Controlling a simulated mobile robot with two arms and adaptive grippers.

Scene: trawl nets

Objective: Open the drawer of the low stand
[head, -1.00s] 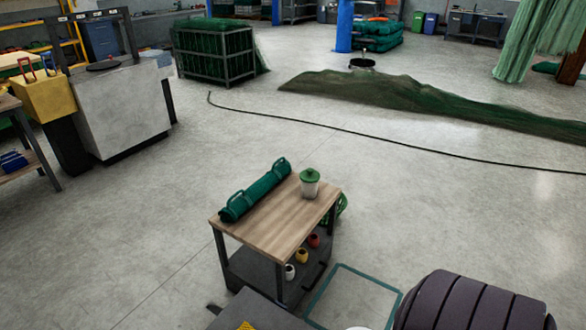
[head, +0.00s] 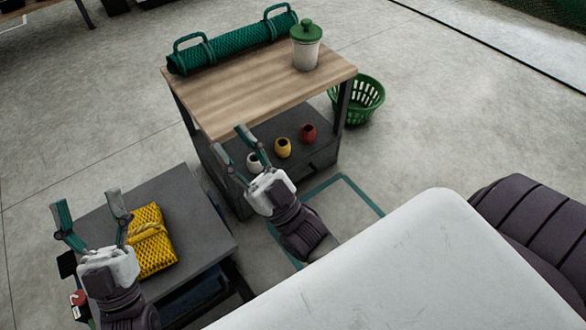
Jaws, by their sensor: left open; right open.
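A stand with a wooden top (head: 250,90) is at the upper middle of the head view. Its dark grey lower unit (head: 290,180) has a front face with a small dark handle-like bar near its right end; the face looks closed. My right gripper (head: 230,142) is open and empty, in front of the stand's near left part, and covers some of the lower unit. My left gripper (head: 88,208) is open and empty, over the left part of a lower grey table (head: 185,195). I cannot tell whether either gripper touches anything.
A green net roll (head: 235,45) and a green-lidded jar (head: 307,50) stand on the wooden top. White, yellow (head: 283,148) and red cups sit on the lower unit. A yellow net bundle (head: 150,240) lies on the grey table. A green basket (head: 360,100) is right of the stand.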

